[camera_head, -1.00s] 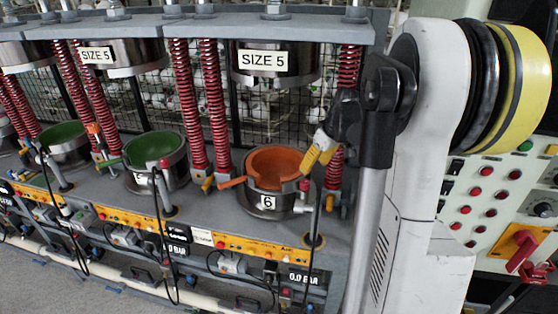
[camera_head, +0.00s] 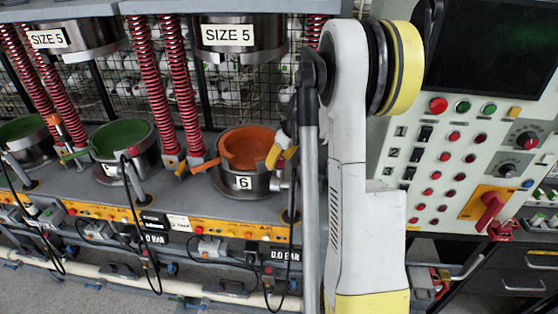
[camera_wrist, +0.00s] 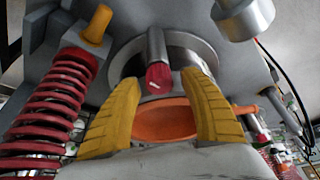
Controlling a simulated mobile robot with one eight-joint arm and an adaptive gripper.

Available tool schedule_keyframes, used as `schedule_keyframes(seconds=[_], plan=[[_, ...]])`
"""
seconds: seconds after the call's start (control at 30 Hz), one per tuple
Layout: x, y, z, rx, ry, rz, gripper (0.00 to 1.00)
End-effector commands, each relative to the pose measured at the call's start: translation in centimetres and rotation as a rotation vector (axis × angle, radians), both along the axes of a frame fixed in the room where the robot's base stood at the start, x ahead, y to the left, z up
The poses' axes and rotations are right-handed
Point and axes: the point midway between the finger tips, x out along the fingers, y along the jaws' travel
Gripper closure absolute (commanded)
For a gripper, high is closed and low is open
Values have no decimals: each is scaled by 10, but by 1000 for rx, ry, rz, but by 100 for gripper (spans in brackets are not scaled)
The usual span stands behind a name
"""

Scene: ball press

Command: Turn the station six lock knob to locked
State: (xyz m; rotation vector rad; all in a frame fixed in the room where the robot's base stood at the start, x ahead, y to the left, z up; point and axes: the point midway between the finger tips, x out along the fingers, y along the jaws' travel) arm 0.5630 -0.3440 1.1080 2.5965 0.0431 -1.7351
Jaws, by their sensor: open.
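Station six is a steel pot (camera_head: 243,183) labelled 6, with an orange bowl (camera_head: 250,146) in it. In the wrist view a red knob (camera_wrist: 159,77) with a small white mark sits on the end of a steel shaft. It appears to be the lock knob; I cannot read which way it is set. My gripper (camera_head: 276,158) has yellow fingers and is at the right rim of the station six pot in the head view. In the wrist view my gripper (camera_wrist: 163,84) is open, one finger on each side of the red knob. Contact cannot be seen.
Red springs (camera_head: 187,85) stand behind the pot, and one spring (camera_wrist: 48,105) is close left of my fingers in the wrist view. A SIZE 5 upper die (camera_head: 240,38) hangs above. A control panel (camera_head: 450,165) stands at the right.

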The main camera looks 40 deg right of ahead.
Motion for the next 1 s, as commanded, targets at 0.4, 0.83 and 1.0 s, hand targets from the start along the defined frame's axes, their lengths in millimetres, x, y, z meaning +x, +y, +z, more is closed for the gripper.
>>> schedule_keyframes(seconds=[0.4, 0.83, 1.0], plan=[[0, 0, 0, 0, 0, 0, 100], [0, 0, -1, -1, 2, -337, 100], [0, 0, 0, 0, 0, -397, 100]])
